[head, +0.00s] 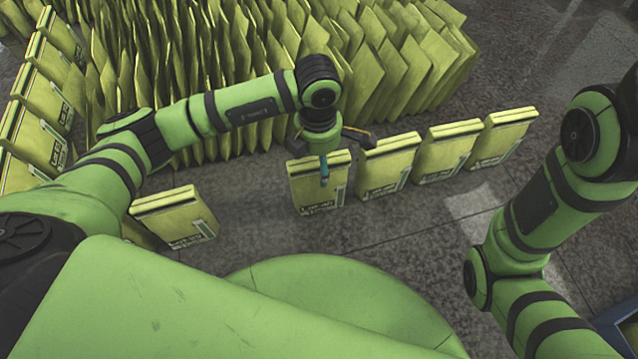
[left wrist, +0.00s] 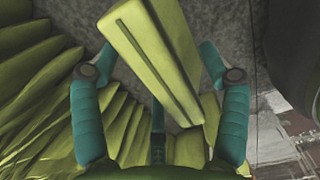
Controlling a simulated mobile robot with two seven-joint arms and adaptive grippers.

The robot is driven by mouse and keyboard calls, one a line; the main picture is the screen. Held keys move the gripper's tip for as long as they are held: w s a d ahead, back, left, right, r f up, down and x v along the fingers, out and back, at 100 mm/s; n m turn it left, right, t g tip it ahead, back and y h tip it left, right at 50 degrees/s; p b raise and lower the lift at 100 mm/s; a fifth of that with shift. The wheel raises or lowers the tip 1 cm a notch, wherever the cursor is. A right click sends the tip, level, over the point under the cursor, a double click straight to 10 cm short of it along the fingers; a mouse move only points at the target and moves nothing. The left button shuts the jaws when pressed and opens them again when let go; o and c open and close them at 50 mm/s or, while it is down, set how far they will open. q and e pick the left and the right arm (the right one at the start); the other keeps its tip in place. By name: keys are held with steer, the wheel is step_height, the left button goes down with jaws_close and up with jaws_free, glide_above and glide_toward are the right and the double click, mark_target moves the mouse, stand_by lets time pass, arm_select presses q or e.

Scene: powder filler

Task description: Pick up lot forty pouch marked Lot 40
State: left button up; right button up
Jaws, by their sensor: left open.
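A yellow-green pouch (head: 318,190) stands upright on the grey floor in the head view, directly below my left gripper (head: 325,165). Its dark front label is small and partly covered by a teal finger; it seems to read Lot 40, but I cannot be sure. In the left wrist view, my left gripper (left wrist: 158,78) is open, with teal fingers spread to either side of a pouch's top edge (left wrist: 150,45). I cannot tell whether any finger touches it. My right arm is at the right of the head view, but its gripper is out of view.
Similar pouches stand close by to the right, the nearest being one pouch (head: 388,165). Another pouch (head: 178,215) stands front left. Dense rows of pouches (head: 400,65) fill the back, and a line of them (head: 38,125) runs along the left.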

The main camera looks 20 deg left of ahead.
arm_select(q)
steer(key=shift+f, duration=0.1)
jaws_close()
stand_by(0.4)
